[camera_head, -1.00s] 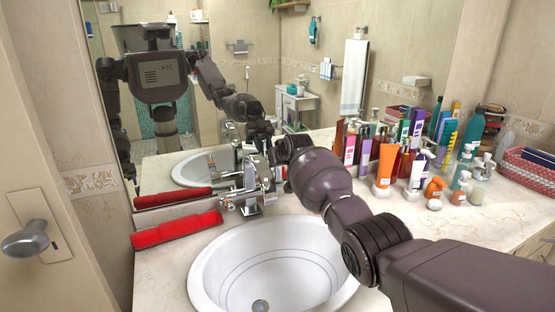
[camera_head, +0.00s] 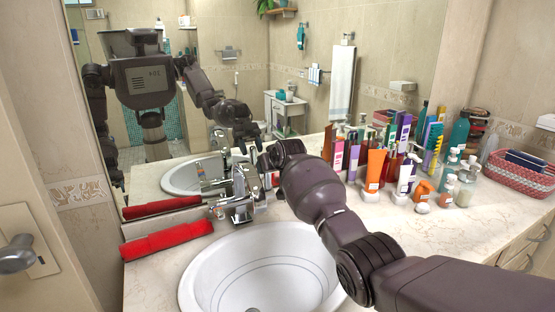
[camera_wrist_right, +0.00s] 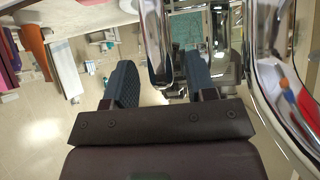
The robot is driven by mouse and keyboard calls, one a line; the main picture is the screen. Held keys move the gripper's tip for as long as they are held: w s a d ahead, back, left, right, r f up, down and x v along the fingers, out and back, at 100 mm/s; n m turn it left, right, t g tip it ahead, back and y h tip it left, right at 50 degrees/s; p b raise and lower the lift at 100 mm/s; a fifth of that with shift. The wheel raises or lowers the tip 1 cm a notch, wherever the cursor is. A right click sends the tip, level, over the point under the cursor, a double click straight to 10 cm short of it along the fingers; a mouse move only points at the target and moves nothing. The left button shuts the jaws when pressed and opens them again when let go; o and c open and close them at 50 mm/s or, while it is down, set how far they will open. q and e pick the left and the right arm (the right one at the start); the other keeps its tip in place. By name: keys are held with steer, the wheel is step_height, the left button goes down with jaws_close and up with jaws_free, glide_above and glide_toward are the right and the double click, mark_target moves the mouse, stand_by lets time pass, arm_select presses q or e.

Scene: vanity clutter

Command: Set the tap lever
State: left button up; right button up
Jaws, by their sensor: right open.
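The chrome tap (camera_head: 243,190) stands on the counter behind the white basin (camera_head: 205,262). My right gripper reaches the tap from the right in the head view; its fingers are mostly hidden there by my wrist. In the right wrist view my right gripper (camera_wrist_right: 158,62) is open, with its two dark fingers apart. A large curved chrome part (camera_wrist_right: 285,75) of the tap fills the right side. My left gripper is not in view.
A red rolled item (camera_head: 168,240) lies left of the tap. Several bottles and tubes, including an orange tube (camera_head: 374,170), crowd the counter to the right, near a red basket (camera_head: 520,172). A large mirror (camera_head: 225,60) rises behind the tap.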

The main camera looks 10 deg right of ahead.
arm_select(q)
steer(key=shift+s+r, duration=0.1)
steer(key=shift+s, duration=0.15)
arm_select(e)
steer(key=v, duration=0.8)
steer(key=shift+s, duration=0.15)
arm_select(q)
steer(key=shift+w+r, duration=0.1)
arm_select(e)
steer(key=shift+r, duration=0.1)
